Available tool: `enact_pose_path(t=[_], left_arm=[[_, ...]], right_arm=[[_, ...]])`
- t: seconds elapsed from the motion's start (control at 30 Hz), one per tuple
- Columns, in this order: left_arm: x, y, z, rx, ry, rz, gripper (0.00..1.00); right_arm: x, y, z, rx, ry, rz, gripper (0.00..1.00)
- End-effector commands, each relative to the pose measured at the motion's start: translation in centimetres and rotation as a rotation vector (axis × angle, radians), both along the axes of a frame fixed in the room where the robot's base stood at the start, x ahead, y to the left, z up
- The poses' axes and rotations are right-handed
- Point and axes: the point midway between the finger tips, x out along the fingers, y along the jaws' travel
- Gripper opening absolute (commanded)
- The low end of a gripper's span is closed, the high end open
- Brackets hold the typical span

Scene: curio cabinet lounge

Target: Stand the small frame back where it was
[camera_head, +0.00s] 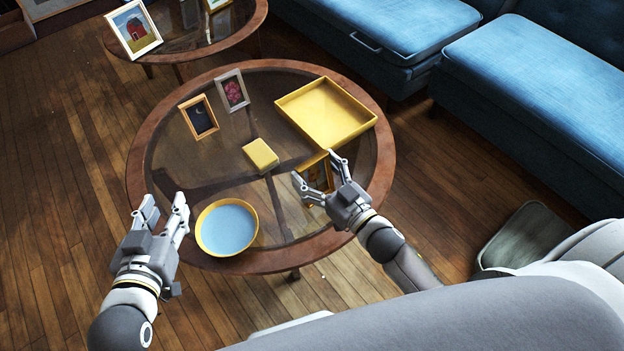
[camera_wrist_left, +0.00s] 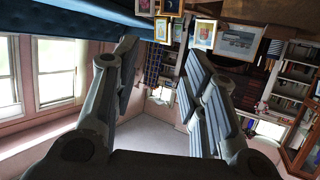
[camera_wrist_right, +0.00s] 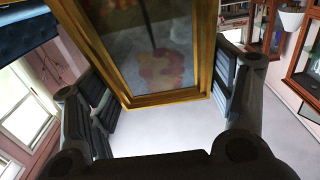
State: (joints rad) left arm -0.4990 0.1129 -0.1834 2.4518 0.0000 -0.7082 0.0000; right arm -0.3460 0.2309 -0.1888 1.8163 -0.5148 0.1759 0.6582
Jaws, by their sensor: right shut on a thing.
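A small gold frame (camera_head: 316,172) with a dark, partly hidden picture is in my right gripper (camera_head: 318,176), over the right side of the round glass table (camera_head: 138,172). In the right wrist view the gold frame (camera_wrist_right: 168,100) fills the upper middle between the fingers, and its picture has a pinkish-orange shape low down. The right gripper is shut on it. Whether the frame touches the table is unclear. My left gripper (camera_head: 166,203) is open and empty at the table's left front edge, beside the bowl.
On the table stand an orange-brown frame (camera_head: 199,117) and a grey frame (camera_head: 232,91). A yellow tray (camera_head: 285,118), a yellow box (camera_head: 261,155) and a yellow-rimmed blue bowl (camera_head: 227,228) also rest there. Blue sofas (camera_head: 535,80) stand behind; another table (camera_head: 180,45) holds a white frame (camera_head: 134,29).

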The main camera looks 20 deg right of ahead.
Motion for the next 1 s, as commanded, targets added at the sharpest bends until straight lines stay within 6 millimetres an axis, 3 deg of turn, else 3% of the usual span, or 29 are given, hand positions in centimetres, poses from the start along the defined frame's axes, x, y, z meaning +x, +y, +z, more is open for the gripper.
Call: enact_pose_path(t=[0.3, 0.57, 1.0], left_arm=[[1.7, -1.3, 5.6, -0.077, -0.311, -0.020, 0.40], [1.8, -1.6, 7.5, -0.102, -0.405, -0.026, 0.40], [-0.4, -2.1, 15.1, -0.218, -0.834, -0.049, 0.40]], right_arm=[[2.0, 0.0, -2.4, 0.000, -0.003, 0.001, 0.47], [2.5, 0.1, -3.0, 0.001, -0.003, 0.001, 0.47], [2.6, 0.1, -5.9, 0.000, -0.002, 0.001, 0.47]])
